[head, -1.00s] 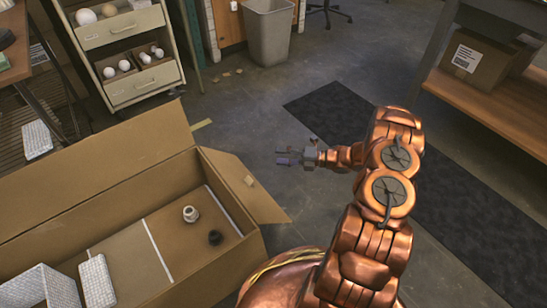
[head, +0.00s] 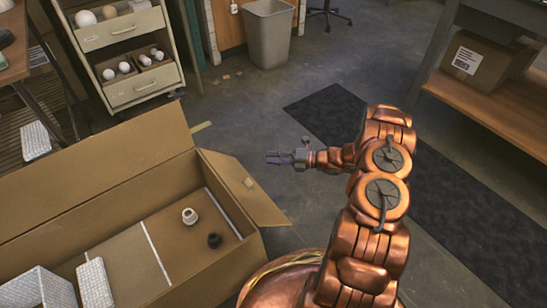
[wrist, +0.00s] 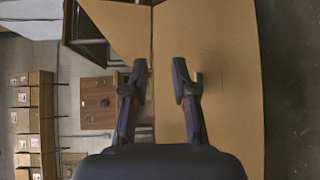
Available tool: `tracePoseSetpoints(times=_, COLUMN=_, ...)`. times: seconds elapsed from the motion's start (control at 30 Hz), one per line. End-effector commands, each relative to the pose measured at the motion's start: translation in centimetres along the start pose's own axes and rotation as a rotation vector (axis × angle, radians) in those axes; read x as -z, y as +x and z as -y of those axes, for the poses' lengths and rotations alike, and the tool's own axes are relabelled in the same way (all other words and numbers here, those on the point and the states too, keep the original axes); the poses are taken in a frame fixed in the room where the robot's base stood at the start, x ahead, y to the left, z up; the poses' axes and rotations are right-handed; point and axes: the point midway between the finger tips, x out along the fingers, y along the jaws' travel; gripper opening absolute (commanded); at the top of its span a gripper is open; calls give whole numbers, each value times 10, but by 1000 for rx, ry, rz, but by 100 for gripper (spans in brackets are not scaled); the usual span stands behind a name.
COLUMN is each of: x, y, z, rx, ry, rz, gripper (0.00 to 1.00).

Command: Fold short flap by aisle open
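The open cardboard box (head: 85,195) stands at the left of the head view. Its short flap on the aisle side (head: 250,196) slants outward from the right end wall, with a small light patch on it. My gripper (head: 267,158) is beyond the flap's upper corner, above the floor, pointing left. It looks apart from the flap. In the wrist view my gripper (wrist: 160,75) has two dark fingers with a clear gap between them and nothing held. Brown cardboard (wrist: 225,85) fills the right centre behind the fingers; I cannot tell whether it is the flap or the wall.
Inside the box are a white socket (head: 189,216), a dark one (head: 214,240) and white mesh pieces (head: 95,284). A drawer cart (head: 128,50) and grey bin (head: 267,32) stand behind. A dark mat (head: 400,160) and a workbench (head: 500,100) are at the right. Floor around my gripper is clear.

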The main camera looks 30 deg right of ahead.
Motion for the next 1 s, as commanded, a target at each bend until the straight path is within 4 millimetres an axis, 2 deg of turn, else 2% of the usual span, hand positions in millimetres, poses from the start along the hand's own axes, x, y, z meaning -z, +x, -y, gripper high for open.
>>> tracePoseSetpoints(times=0.03, x=0, y=0, z=0, rx=0, ry=0, rz=0, gripper=19)
tracePoseSetpoints(times=0.2, x=0, y=0, z=0, rx=0, ry=0, rz=0, gripper=1)
tracePoseSetpoints(times=0.23, x=0, y=0, z=0, rx=0, ry=0, rz=0, gripper=0)
tracePoseSetpoints(times=0.87, x=0, y=0, z=0, rx=0, ry=0, rz=0, gripper=0)
tracePoseSetpoints(times=1.0, x=0, y=0, z=0, rx=0, ry=0, rz=0, gripper=15)
